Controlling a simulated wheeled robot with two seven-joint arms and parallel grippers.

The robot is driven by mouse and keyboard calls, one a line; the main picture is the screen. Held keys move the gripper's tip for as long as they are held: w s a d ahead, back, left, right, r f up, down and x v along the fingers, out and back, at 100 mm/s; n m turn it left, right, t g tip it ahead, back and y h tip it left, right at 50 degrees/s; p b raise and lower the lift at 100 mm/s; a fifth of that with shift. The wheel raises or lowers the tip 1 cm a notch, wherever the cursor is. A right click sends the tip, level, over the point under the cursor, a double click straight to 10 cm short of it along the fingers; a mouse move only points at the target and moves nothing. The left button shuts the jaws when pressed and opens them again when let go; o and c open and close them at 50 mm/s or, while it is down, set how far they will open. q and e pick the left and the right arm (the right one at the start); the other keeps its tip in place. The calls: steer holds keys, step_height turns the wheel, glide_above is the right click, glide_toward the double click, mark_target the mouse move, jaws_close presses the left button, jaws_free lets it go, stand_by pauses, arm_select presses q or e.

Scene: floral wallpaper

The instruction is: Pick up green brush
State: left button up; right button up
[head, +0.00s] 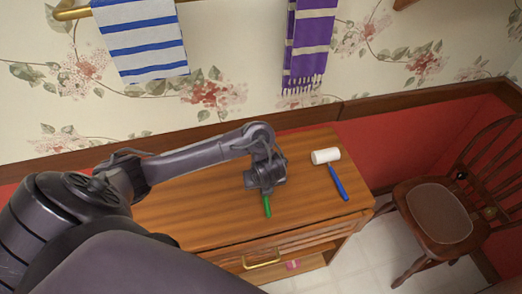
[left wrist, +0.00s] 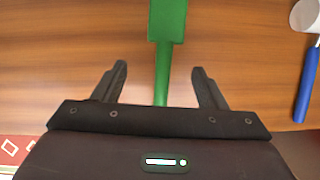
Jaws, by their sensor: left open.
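The green brush (head: 267,206) lies on the wooden cabinet top, with part of it hidden under my left gripper (head: 265,186) in the head view. In the left wrist view, the brush (left wrist: 166,28) runs down the picture, with its wider end at the top and its thin handle between the two fingers. My left gripper (left wrist: 160,85) is open, with a finger on each side of the handle and a gap to both. I cannot tell its exact height above the handle. My right gripper is not in view.
A white-headed roller with a blue handle (head: 338,183) lies to the right on the cabinet top (head: 200,205). A wooden chair (head: 440,210) stands right of the cabinet. Striped towels hang on the wall behind. The cabinet top left of the brush is bare.

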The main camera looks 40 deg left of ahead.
arm_select(q)
steer(key=shift+w+a+f, duration=0.1)
steer(key=shift+w+f, duration=0.1)
steer(key=shift+f, duration=0.35)
steer(key=b+x, duration=0.1)
steer(key=x, duration=0.1)
steer(key=b+x, duration=0.1)
steer(key=shift+w+a+f, duration=0.2)
steer(key=shift+w+a, duration=0.05)
steer(key=shift+w, duration=0.25)
steer(key=shift+w+a+f, duration=0.15)
steer(key=shift+a+f, duration=0.05)
steer(key=shift+f, duration=0.2)
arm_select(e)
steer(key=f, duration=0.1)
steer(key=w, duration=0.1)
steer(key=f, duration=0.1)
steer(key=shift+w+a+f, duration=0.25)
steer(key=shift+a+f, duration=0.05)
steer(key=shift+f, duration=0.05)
arm_select(q)
steer(key=c, duration=1.2)
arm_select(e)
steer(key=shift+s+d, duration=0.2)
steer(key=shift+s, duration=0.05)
arm_select(q)
steer(key=shift+d+r, duration=0.1)
steer(key=shift+r, duration=0.1)
